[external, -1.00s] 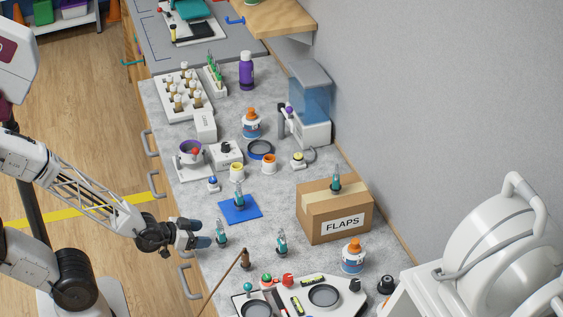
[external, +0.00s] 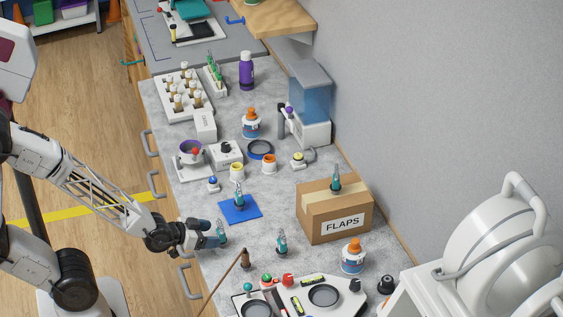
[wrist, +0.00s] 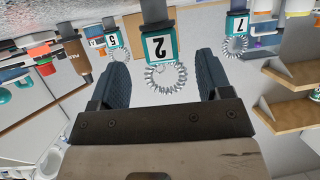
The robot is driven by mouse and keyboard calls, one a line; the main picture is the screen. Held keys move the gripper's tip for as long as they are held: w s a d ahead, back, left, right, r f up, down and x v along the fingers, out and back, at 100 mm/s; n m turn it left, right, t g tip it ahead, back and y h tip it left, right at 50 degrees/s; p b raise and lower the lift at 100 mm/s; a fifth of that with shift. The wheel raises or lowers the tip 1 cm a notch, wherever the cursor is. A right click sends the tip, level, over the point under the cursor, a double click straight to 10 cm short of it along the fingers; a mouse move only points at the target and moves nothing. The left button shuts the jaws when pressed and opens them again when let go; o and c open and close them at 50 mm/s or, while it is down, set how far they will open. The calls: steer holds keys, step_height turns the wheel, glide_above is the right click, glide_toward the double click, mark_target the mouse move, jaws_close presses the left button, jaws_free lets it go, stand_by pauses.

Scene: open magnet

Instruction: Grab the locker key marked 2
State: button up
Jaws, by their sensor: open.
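The locker key marked 2 has a teal-framed white tag (wrist: 160,47) and a silver coil, and appears upside down in the wrist view. In the external view this key (external: 222,234) stands near the counter's front edge. My gripper (external: 210,234) is open right at it. In the wrist view my gripper (wrist: 161,72) has one finger on each side of the key's coil, with gaps visible. A similar key marked 5 (wrist: 114,40) is at the left, and one marked 7 (wrist: 237,26) is at the right.
One similar key (external: 239,196) stands on a blue mat (external: 225,213). Another (external: 282,242) stands to the right, and another (external: 336,180) on the FLAPS box (external: 335,222). A brown-topped stick (external: 245,258) and a white tray (external: 343,303) lie nearby.

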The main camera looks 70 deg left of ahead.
mark_target(220, 223)
steer(key=shift+x, duration=2.35)
steer(key=c, duration=1)
steer(key=shift+r, duration=0.15)
steer(key=shift+r, duration=0.8)
steer(key=shift+s+r, duration=0.1)
steer(key=shift+r, duration=0.85)
steer(key=s, duration=0.8)
steer(key=s+d+r, duration=0.1)
steer(key=s, duration=0.4)
steer(key=shift+c, duration=0.7)
steer(key=shift+s+r, duration=0.15)
steer(key=shift+s, duration=1.15)
